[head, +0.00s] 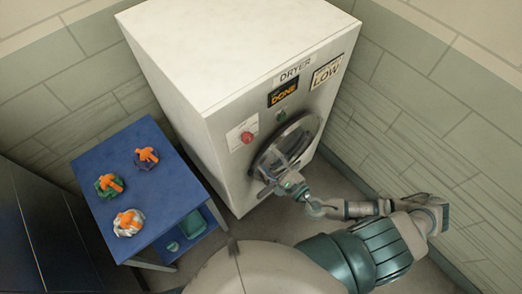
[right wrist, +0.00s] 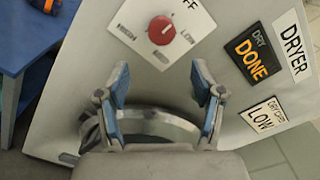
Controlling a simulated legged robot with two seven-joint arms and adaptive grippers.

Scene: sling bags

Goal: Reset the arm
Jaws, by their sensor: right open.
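My right arm reaches in from the lower right in the head view. Its gripper (head: 270,186) is at the lower left edge of the dryer's round door (head: 285,146). In the right wrist view the gripper (right wrist: 161,82) is open with blue-padded fingers spread, and nothing is between them. The metal door ring (right wrist: 160,124) shows behind the fingers, partly hidden; I cannot tell whether they touch it. My left gripper is in neither view.
The white dryer (head: 225,75) has a red knob (head: 247,137) and a sign reading DONE (head: 283,94). A blue table (head: 165,190) at left holds several wrapped bundles with orange straps. A tiled wall (head: 420,120) is at right.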

